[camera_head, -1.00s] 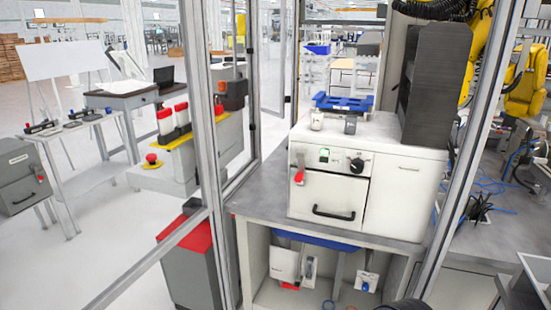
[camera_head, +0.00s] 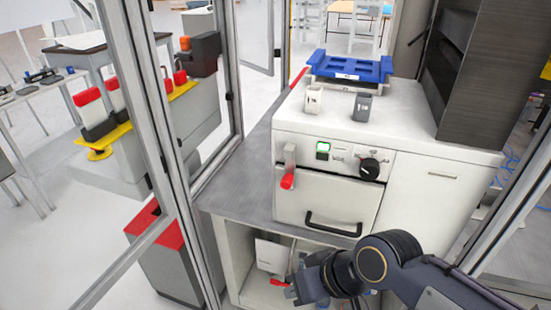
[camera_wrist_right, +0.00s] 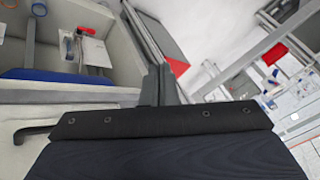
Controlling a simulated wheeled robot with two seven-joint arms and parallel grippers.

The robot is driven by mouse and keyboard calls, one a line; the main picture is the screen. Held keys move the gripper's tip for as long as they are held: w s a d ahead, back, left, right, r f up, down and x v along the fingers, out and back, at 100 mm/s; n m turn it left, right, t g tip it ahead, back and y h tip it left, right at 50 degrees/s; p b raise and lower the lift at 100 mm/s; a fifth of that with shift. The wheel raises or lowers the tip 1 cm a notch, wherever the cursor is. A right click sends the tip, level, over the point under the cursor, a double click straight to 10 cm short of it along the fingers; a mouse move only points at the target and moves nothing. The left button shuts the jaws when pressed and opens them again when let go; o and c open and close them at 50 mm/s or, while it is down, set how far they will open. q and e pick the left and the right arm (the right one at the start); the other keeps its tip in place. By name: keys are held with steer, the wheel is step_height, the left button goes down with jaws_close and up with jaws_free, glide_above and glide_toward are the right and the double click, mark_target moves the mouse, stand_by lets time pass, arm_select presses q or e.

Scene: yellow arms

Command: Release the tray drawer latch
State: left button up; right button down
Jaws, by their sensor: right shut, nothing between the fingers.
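The white machine (camera_head: 440,185) stands on a grey bench. The latch, a grey lever with a red grip (camera_head: 288,180), hangs down at the upper left of the tray drawer front (camera_head: 322,198). The drawer looks closed and has a black bar handle (camera_head: 333,225). My right gripper (camera_head: 292,291) is below and in front of the drawer, apart from the latch and handle. In the right wrist view its fingers (camera_wrist_right: 158,86) are together and empty. The latch cannot be made out there. My left gripper is out of view.
A blue tray (camera_head: 350,68) and two small cups (camera_head: 314,100) are on top of the machine. A metal frame post (camera_head: 150,95) stands left. The open shelf (camera_head: 262,262) under the bench holds white items. A red-topped grey bin (camera_head: 160,255) is at lower left.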

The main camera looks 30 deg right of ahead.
steer(key=shift+s+a, duration=0.1)
steer(key=w+d+r+m+g+h+p, duration=0.2)
steer(key=w+d+r+g, duration=0.1)
steer(key=w+r, duration=0.4)
steer(key=w+d+r+m+g+h+p, duration=0.2)
steer(key=w+r, duration=0.3)
steer(key=w, duration=0.4)
steer(key=w+a+r+m+g+h+p, duration=0.1)
steer(key=w+a+r+m+h, duration=0.4)
steer(key=w, duration=0.5)
steer(key=shift+w+r+g+h+p, duration=0.15)
steer(key=shift+r+g+h+p, duration=0.2)
steer(key=shift+r+h, duration=0.25)
